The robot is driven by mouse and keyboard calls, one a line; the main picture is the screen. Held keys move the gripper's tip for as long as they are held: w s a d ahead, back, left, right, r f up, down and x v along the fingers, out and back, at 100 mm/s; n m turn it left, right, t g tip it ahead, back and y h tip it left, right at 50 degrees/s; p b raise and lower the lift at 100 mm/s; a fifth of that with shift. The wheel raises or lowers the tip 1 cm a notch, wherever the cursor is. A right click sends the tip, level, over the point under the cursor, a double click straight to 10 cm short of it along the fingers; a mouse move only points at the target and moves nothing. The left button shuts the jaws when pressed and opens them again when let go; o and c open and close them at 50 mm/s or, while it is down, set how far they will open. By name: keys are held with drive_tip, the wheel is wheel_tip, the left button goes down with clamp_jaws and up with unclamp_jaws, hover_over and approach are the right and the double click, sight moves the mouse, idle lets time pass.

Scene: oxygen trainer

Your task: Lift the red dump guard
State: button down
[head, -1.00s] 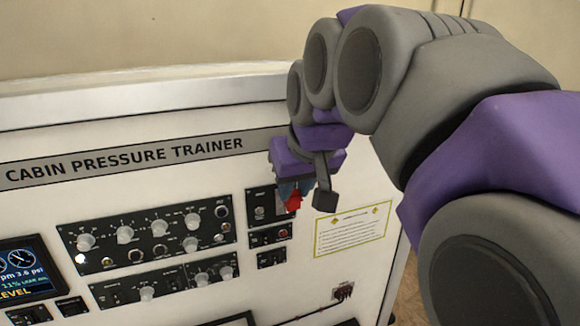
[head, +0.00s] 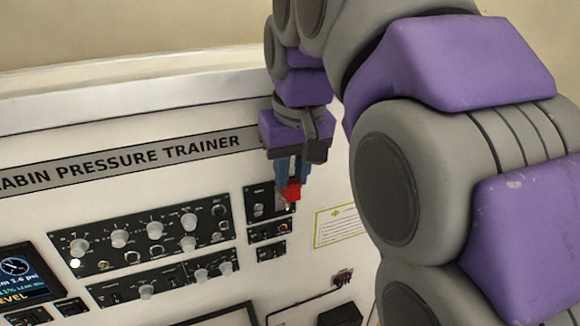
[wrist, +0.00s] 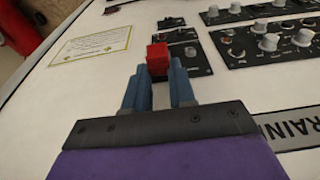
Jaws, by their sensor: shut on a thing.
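The red dump guard (head: 290,191) is a small red block at the right side of a small black switch panel (head: 258,204) on the white trainer face. In the wrist view the red guard (wrist: 157,57) sits between the tips of my gripper (wrist: 160,75). My gripper (head: 289,180) has blue-grey fingers, reaches down to the guard from above and is shut on it. The guard's hinge and the switch under it are hidden by the guard and fingers.
Black knob panels (head: 140,240) lie left of the guard. A small panel (head: 268,233) is below it, and a yellow-edged notice (head: 338,225) is to the right. A screen (head: 22,270) is at lower left. My arm covers much of the right side.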

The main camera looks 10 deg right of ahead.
drive_tip(key=c, duration=1.3)
unclamp_jaws()
drive_tip(key=shift+c, duration=0.2)
drive_tip(key=o, duration=0.3)
drive_tip(key=shift+w+a, duration=0.15)
drive_tip(key=shift+w, duration=0.1)
drive_tip(key=shift+s, duration=0.1)
drive_tip(key=shift+f, duration=0.1)
